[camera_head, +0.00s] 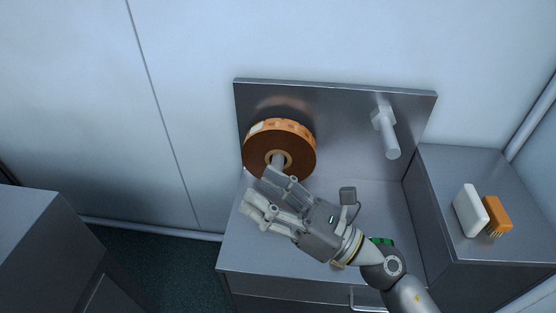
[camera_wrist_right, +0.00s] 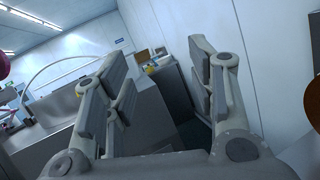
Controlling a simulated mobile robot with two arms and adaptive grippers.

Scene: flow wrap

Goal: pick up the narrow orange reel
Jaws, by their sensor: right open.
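The orange reel (camera_head: 280,150) hangs on a spindle at the left of the upright metal plate. It has an orange rim with a pale label and a dark brown face. My right gripper (camera_head: 257,195) is open and empty, in front of and just below the reel, its fingers pointing left. It seems apart from the reel and hides part of the spindle's end. In the right wrist view my open fingers (camera_wrist_right: 160,95) have nothing between them, and a dark brown round edge (camera_wrist_right: 313,103), likely the reel, shows at the far right. My left gripper is not in view.
The metal plate (camera_head: 335,110) carries a second, empty spindle (camera_head: 389,135) at right. A side cabinet (camera_head: 460,170) holds a white block (camera_head: 470,210) and an orange brush (camera_head: 496,215). Another grey cabinet (camera_head: 40,235) stands at left. The counter (camera_head: 290,258) is mostly bare.

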